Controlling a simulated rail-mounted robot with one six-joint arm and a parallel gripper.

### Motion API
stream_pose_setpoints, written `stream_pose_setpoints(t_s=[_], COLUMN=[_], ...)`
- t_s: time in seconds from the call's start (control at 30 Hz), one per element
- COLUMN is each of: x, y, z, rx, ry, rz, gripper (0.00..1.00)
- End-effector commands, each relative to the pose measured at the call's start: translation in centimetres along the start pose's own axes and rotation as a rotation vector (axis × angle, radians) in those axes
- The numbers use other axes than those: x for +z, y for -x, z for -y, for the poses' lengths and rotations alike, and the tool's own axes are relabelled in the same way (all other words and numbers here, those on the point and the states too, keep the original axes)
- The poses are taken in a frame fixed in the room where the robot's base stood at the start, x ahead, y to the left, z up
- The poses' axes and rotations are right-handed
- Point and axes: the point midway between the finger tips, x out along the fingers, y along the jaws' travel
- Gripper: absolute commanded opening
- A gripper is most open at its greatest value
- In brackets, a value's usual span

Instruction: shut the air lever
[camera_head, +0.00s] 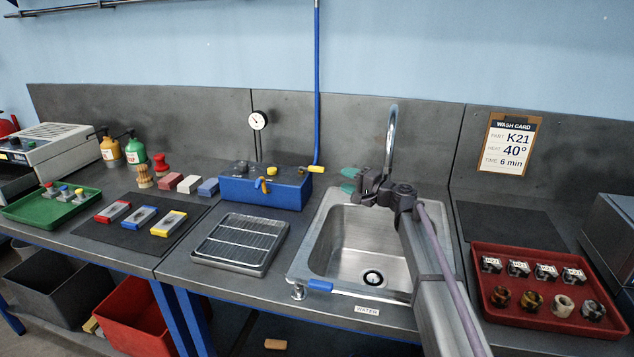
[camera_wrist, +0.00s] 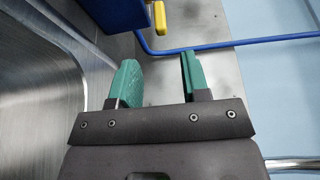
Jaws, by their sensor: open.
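A yellow lever (camera_head: 316,168) sits at the foot of the blue air hose (camera_head: 317,80), by the right end of the blue box (camera_head: 285,193). In the wrist view a yellow lever (camera_wrist: 160,18) shows at the top, beside the blue box (camera_wrist: 110,12) and the bent blue hose (camera_wrist: 245,42). My gripper (camera_head: 349,180) is over the back left part of the sink, to the right of the lever. Its green fingers (camera_wrist: 157,80) are apart, with nothing between them. The lever lies beyond the fingertips, not touching them.
The steel sink (camera_head: 335,285) with its tall tap (camera_head: 393,135) is under and beside my arm. A ribbed tray (camera_head: 215,262) stands in front of the blue box. A gauge (camera_head: 258,120) hangs on the back panel. A red tray (camera_head: 480,300) of small parts is at the right.

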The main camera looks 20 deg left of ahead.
Motion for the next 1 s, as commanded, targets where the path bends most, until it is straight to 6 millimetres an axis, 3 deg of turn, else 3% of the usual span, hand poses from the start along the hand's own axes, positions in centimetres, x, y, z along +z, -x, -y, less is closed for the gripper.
stream_pose_setpoints(t_s=[0.17,0.5,0.63,0.87,1.0], x=[0.0,0.0,0.1,0.1,0.1], y=[-2.0,-9.5,-10.5,-10.6,-10.6], z=[0.1,0.0,0.0,0.0,0.0], rx=[0.002,0.003,0.003,0.003,0.004], ry=[0.001,0.002,0.002,0.002,0.002], rz=[0.004,0.003,0.003,0.003,0.003], gripper=[0.43,0.43,0.43,0.43,0.3])
